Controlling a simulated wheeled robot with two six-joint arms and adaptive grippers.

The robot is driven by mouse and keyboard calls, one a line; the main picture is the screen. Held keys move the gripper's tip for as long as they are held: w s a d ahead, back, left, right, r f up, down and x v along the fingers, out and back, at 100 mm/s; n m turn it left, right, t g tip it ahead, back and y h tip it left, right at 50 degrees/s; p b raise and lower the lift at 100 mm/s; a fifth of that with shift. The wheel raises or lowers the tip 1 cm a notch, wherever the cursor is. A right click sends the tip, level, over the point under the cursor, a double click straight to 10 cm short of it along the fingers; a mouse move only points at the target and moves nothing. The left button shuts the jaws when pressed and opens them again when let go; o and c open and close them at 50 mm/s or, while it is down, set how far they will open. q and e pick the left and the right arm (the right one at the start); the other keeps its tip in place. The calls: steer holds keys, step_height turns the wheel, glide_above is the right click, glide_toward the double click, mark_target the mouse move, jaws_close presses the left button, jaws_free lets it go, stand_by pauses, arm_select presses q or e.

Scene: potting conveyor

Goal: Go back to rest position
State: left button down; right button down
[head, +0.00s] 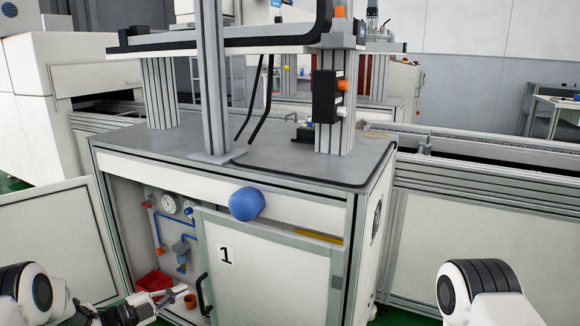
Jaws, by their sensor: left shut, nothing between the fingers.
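My left gripper (166,297) is low in the head view, left of centre, in front of the open part of a cabinet marked 1. Its fingers are shut with nothing held between them. My left arm comes in from the bottom left corner. On the right, only a white and black link of my right arm shows at the bottom edge. My right gripper is out of the picture.
The cabinet (272,270) has an open door at left (50,245). Inside are a red bin (154,281), gauges and blue pipes; a small orange pot (190,301) is close to my left fingertips. A blue ball-like object (247,204) is at the cabinet's front edge. A conveyor (480,190) runs right.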

arm_select(q)
steer(key=s+d+f+n+y, duration=0.3)
steer(key=s+d+f+n, duration=0.45)
steer(key=f, duration=0.25)
steer(key=s+d+f+n+g+y, duration=0.2)
steer(key=s+f, duration=0.2)
steer(key=s, duration=0.2)
steer(key=s+d+f+n+g+y, duration=0.1)
steer(key=s+f+n+g+y, duration=0.2)
steer(key=s, duration=0.4)
steer(key=s+a+f+n+g+y, duration=0.1)
steer(key=s+a+n+g, duration=0.15)
steer(key=s, duration=0.55)
steer(key=s+a+f+n+g+y, duration=0.1)
steer(key=s+n+g+y, duration=0.15)
steer(key=s, duration=0.55)
steer(key=s+a+f+n+g+y, duration=0.1)
steer(key=s+a+n, duration=0.15)
steer(key=s, duration=0.55)
step_height(320, 180, up, 29)
steer(key=s+n+p, duration=0.1)
steer(key=n+p, duration=0.1)
steer(key=p, duration=2.7)
steer(key=shift+g, duration=0.4)
steer(key=shift+s+a+r, duration=0.15)
steer(key=shift+a, duration=0.05)
